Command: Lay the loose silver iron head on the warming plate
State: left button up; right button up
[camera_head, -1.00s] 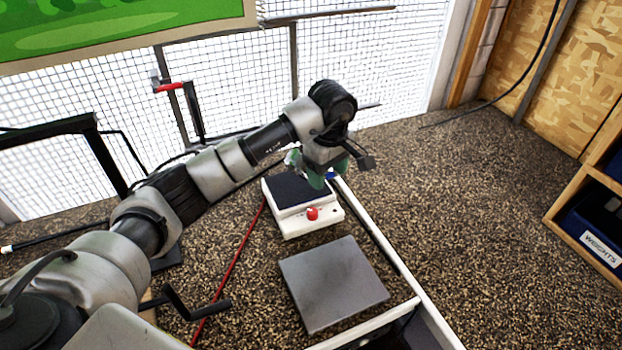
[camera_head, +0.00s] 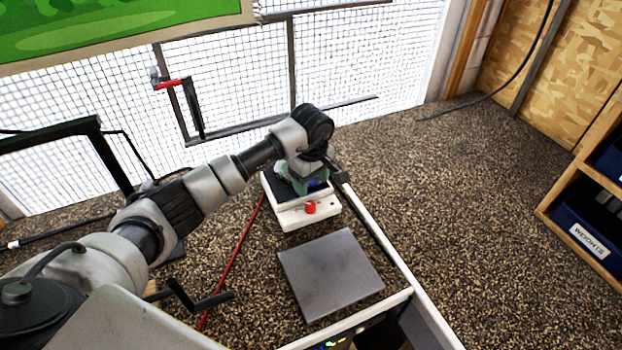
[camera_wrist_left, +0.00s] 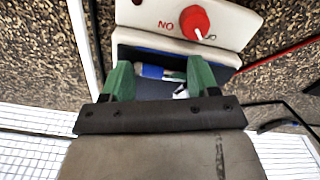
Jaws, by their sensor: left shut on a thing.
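The warming plate is a white box (camera_head: 287,220) with a dark top and a red knob; it also shows in the left wrist view (camera_wrist_left: 235,22). My left gripper (camera_head: 310,186) is low over its dark top. Its green fingers (camera_wrist_left: 160,80) are shut on a small piece with a blue band and silver-grey parts, seemingly the iron head (camera_wrist_left: 175,75). Fingers and wrist hide most of it, and I cannot tell whether it touches the top. My right gripper is not in view.
A flat grey slab (camera_head: 330,275) lies in front of the warming plate. A white-edged rail (camera_head: 395,255) runs along the right. A thin red shaft (camera_head: 235,255) lies to the left. A blue WEIGHTS bin (camera_head: 585,235) sits in the right shelf.

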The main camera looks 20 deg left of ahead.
pick_arm(q)
jog(key=o, duration=1)
jog(key=shift+r+p, duration=0.2)
jog(key=shift+p, duration=0.1)
jog(key=shift+r, duration=0.25)
notch_tip(320, 180, up, 11)
jog(key=b, duration=0.4)
jog(key=shift+s+d+r, duration=0.1)
jog(key=shift+s+r, duration=0.05)
jog(key=shift+r, duration=0.05)
